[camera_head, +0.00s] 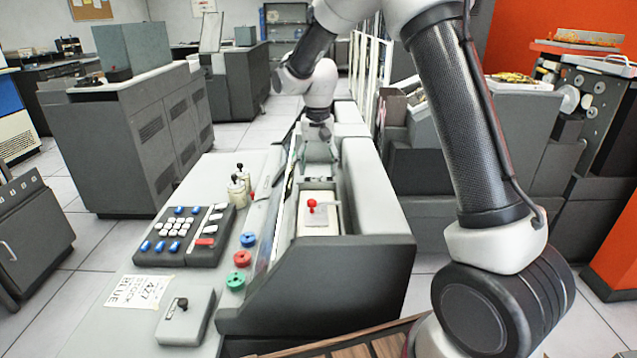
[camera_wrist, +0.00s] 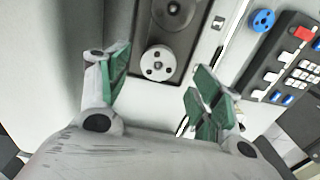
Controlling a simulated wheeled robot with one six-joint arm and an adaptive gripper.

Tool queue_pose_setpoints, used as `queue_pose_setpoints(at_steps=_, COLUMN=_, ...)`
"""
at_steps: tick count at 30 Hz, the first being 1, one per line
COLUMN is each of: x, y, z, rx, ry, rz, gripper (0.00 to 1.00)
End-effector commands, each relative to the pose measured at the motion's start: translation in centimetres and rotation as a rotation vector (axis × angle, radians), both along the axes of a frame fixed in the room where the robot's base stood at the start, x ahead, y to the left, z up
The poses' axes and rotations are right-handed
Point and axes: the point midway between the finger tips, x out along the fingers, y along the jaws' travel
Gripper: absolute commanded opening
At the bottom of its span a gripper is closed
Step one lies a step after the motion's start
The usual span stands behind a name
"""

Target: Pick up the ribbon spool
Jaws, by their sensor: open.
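My gripper (camera_wrist: 160,82) is open, with its green-padded fingers spread and nothing between them. In the wrist view a white round spool-like disc (camera_wrist: 158,63) with dark holes sits in a dark recess, framed between the fingertips. A dark disc (camera_wrist: 173,11) lies in the same recess. I cannot tell how far the fingers are from the white disc. In the head view my gripper (camera_head: 318,152) is over the far part of the grey machine. Blue (camera_head: 248,239), red (camera_head: 242,258) and green (camera_head: 236,281) spools stand in a row on the desk; the blue one also shows in the wrist view (camera_wrist: 263,20).
The keypad (camera_head: 184,235) and a paper note (camera_head: 139,292) lie left of the spools. A small grey box (camera_head: 186,317) is in front. The machine's raised side wall (camera_head: 373,195) stands right of the recess. Two small bottles (camera_head: 239,185) stand behind the keypad.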

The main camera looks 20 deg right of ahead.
Motion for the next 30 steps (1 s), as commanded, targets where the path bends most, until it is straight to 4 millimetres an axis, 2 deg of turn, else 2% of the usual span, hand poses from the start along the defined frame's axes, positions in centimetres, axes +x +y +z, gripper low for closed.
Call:
queue_pose_setpoints(at_steps=3, x=-0.1, y=-0.2, z=-2.0, rx=-0.001, ry=0.003, rz=0.0, gripper=0.65)
queue_pose_setpoints(at_steps=6, x=-0.1, y=-0.2, z=-3.0, rx=0.0, ry=0.003, rz=0.0, gripper=0.65)
queue_pose_setpoints(at_steps=14, x=-0.1, y=-0.2, z=-3.3, rx=0.001, ry=0.0, rz=0.001, gripper=0.65)
queue_pose_setpoints(at_steps=21, x=-0.1, y=-0.2, z=-3.3, rx=0.0, ry=0.001, rz=0.001, gripper=0.21)
queue_pose_setpoints(at_steps=30, x=-0.1, y=-0.2, z=-3.2, rx=0.001, ry=0.0, rz=0.001, gripper=0.2)
